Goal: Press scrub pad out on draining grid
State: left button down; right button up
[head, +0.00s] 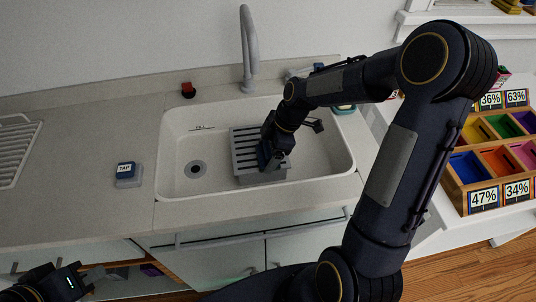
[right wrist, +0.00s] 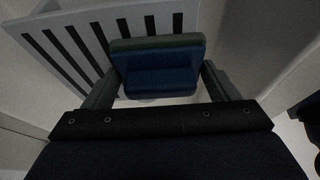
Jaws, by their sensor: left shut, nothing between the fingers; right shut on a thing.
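The grey slatted draining grid (head: 244,138) sits in the white sink, and its slats also show in the right wrist view (right wrist: 62,52). My right gripper (head: 270,161) is down over the grid. In the right wrist view, its fingers (right wrist: 160,84) are shut on the scrub pad (right wrist: 158,80), a blue block with a green layer. The pad is over the grid's edge area; I cannot tell whether it touches the slats. In the head view the pad is mostly hidden by the gripper. My left gripper (head: 97,274) is shut and empty, low in front of the counter.
The sink (head: 175,125) has a drain at left and a tall faucet (head: 249,50) behind. A red item (head: 188,90) is behind the sink. A wooden compartment tray (head: 462,200) stands at right.

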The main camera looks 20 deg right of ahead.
aim_at(268, 148)
jog(key=shift+s+f, duration=0.2)
jog(key=shift+f, duration=0.05)
jog(key=shift+w+r+p, duration=0.1)
jog(key=shift+r+p, duration=0.45)
jog(key=shift+r, duration=0.2)
jog(key=shift+w+r+p, duration=0.1)
jog(key=shift+r+p, duration=1.65)
jog(key=shift+r, duration=1.2)
